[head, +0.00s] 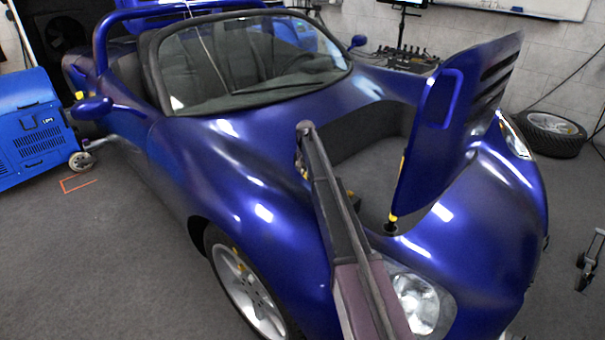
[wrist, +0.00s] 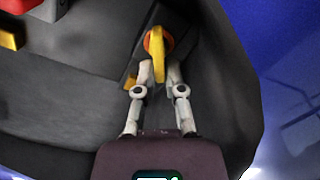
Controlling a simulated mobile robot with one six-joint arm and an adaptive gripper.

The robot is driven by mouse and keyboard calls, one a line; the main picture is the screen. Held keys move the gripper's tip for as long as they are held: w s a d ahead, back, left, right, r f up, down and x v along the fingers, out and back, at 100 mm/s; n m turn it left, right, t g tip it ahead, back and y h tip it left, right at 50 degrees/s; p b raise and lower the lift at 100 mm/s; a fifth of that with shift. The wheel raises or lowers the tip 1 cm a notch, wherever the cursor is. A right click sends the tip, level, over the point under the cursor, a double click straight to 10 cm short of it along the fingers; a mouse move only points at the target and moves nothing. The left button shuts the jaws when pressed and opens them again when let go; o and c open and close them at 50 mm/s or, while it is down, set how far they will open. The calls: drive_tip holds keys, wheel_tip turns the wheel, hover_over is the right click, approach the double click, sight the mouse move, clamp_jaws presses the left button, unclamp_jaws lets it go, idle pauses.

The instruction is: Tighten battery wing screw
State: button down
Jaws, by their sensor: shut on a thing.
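The battery wing screw (wrist: 158,44) shows in the wrist view as a yellow wing on an orange round base, near the top middle. My gripper (wrist: 158,74) has a finger on each side of the lower end of the yellow wing and is shut on it. The screw sits beside dark grey surfaces in the car's front compartment. In the head view my arm crosses in front of the open compartment (head: 375,150), and I cannot make out the gripper or the screw there.
In the wrist view a red block (wrist: 62,8) and a yellow part (wrist: 8,40) lie at the upper left. Blue bodywork (wrist: 270,40) borders the right. In the head view the raised blue hood panel (head: 450,120) stands right of the compartment.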

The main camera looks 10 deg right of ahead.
drive_tip(key=m, duration=0.4)
drive_tip(key=s+m, duration=0.1)
drive_tip(key=m, duration=0.1)
drive_tip(key=shift+d, duration=0.3)
drive_tip(key=shift+m, duration=0.3)
drive_tip(key=c, duration=0.7)
unclamp_jaws()
drive_tip(key=shift+c, duration=0.2)
drive_tip(key=shift+w, duration=0.1)
drive_tip(key=shift+r, duration=0.1)
